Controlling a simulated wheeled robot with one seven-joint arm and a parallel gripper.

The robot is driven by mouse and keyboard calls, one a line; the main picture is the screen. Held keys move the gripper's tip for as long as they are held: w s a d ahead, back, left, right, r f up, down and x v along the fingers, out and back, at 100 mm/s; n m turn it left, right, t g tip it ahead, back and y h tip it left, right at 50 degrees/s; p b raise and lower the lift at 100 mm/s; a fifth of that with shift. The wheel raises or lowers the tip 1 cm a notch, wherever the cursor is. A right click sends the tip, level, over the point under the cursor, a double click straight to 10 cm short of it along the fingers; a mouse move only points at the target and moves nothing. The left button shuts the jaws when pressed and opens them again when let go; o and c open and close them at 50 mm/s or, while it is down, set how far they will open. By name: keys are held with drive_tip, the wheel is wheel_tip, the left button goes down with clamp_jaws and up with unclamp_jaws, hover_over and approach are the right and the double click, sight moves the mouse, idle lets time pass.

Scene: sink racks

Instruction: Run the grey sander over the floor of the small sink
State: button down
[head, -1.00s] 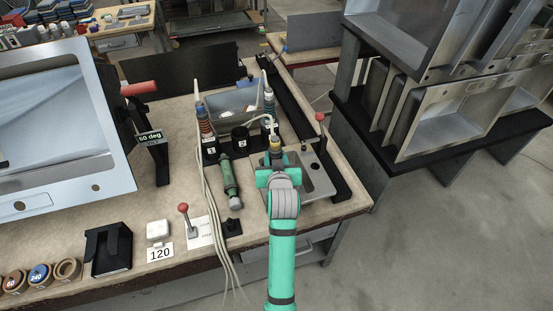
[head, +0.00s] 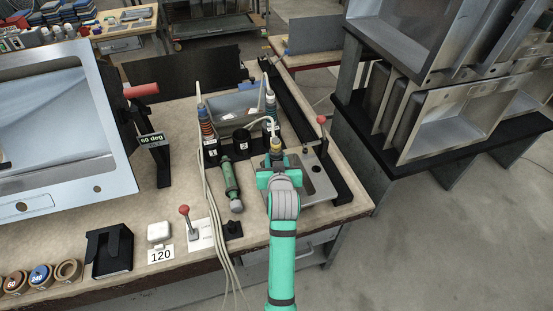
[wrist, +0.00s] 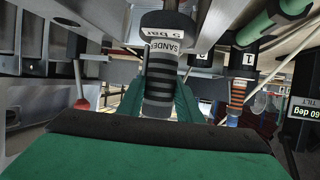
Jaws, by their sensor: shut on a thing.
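The small sink (head: 318,183) is a grey steel basin lying near the right front corner of the bench; my arm covers its left part. My gripper (head: 276,163) is over that left part, seen from behind. In the wrist view its green fingers (wrist: 160,104) are closed around the grey sander (wrist: 160,72), a ribbed dark grey cylinder with a white "SANDER" label and a "5 bar" marking. The sander's yellowish top (head: 276,146) shows just beyond my gripper in the head view, with a pale hose.
A green tool (head: 231,187) lies left of my gripper. Red-knobbed levers stand at left (head: 184,211) and right (head: 321,120). A grey bin (head: 238,103) is behind. A large tilted sink (head: 120,172) fills the left. Racked sinks (head: 445,115) stand at right.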

drive_tip(key=shift+f, duration=0.4)
drive_tip(key=shift+d, duration=0.1)
idle(0.3)
drive_tip(key=shift+s+d, duration=0.15)
drive_tip(key=shift+s, duration=0.45)
drive_tip(key=shift+s+d, duration=0.15)
drive_tip(key=shift+s, duration=0.4)
wheel_tip(320, 180, up, 16)
idle(0.8)
idle(0.4)
